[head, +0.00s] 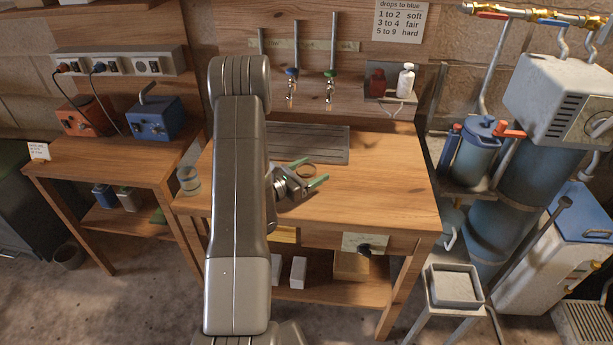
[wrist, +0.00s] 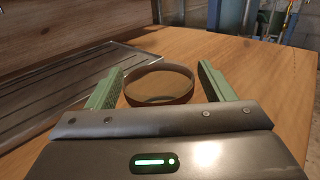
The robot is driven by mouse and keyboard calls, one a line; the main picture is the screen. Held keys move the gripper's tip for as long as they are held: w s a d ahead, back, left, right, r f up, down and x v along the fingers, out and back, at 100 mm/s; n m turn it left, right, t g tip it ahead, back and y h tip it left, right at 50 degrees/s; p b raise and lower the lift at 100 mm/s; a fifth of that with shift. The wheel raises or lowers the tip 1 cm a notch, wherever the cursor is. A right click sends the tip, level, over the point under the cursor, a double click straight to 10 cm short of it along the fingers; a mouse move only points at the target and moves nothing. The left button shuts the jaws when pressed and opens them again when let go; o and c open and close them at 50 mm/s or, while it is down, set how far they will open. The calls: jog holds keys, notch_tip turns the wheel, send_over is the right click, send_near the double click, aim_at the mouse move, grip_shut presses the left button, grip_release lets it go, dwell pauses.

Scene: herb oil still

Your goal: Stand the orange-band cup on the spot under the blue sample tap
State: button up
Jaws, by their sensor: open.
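A round cup with a brownish-orange band (wrist: 158,88) stands on the bench between my gripper's fingers in the wrist view. Its rim also shows as a small brown ring in the head view (head: 306,170). My gripper (wrist: 159,72) is open, with one green finger on each side of the cup; I cannot tell whether either touches it. In the head view my gripper (head: 308,175) is low over the middle of the bench. The blue sample tap (head: 291,84) is on the back board, above a dark ridged drain board (head: 325,145). No marked spot is clear beneath it.
A green tap (head: 330,86) hangs right of the blue one. A clear vessel (head: 188,181) stands at the bench's left edge. A small shelf (head: 390,98) holds a red and a white bottle. The bench top (head: 385,180) is clear to the right.

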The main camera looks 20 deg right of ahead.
jog(key=shift+w+d, duration=0.1)
jog(key=shift+d, duration=0.05)
jog(key=c, duration=1.1)
jog(key=shift+c, duration=0.2)
